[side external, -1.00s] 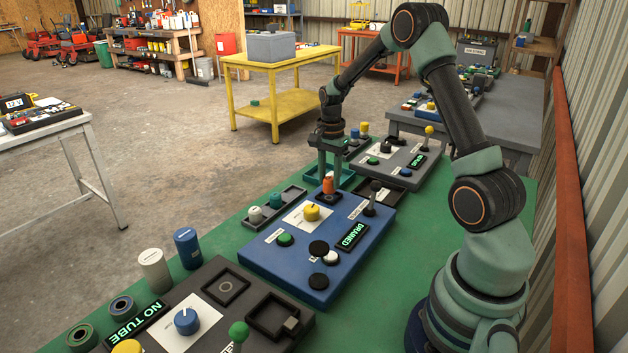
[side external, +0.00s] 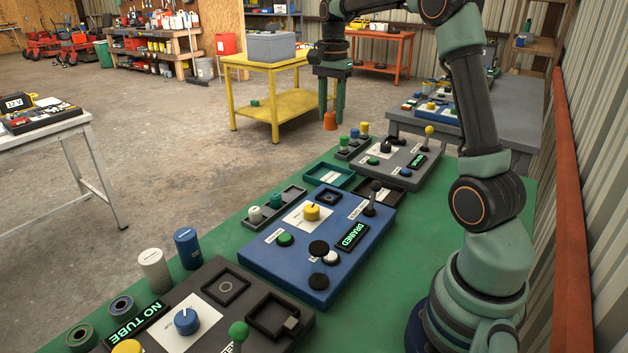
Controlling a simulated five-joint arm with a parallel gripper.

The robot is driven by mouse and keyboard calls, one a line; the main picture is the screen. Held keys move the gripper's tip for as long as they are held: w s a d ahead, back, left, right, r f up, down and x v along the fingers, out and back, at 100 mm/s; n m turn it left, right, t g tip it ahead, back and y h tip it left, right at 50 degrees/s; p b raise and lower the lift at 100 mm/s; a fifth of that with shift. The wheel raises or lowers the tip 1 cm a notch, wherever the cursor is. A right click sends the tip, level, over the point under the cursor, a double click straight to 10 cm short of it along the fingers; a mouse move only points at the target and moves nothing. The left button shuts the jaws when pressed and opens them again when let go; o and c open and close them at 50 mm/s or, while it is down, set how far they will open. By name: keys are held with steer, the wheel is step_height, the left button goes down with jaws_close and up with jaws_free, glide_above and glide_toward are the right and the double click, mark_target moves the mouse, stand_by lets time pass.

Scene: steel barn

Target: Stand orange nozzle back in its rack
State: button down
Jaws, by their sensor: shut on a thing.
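My gripper (side external: 331,112) is shut on the orange nozzle (side external: 330,121) and holds it in the air above the far end of the green bench. The nozzle hangs upright, its lower part showing below the fingertips. On the blue panel (side external: 268,250), the square dark socket (side external: 329,196) at its far end is empty. Left of the blue panel, a dark rack (side external: 292,195) holds a white-topped nozzle (side external: 255,214) and a green nozzle (side external: 276,201). The rack's far end shows no nozzle.
A lever (side external: 372,194) rises from the blue panel. A dark panel (side external: 190,300) with a green-knobbed lever is nearest.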

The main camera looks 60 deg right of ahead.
stand_by(0.3)
glide_above(294, 193)
steer(key=s, duration=0.2)
steer(key=f, duration=0.2)
steer(key=w, duration=0.2)
step_height(294, 193, down, 21)
steer(key=shift+r, duration=0.1)
stand_by(0.5)
steer(key=shift+c, duration=2.4)
jaws_free()
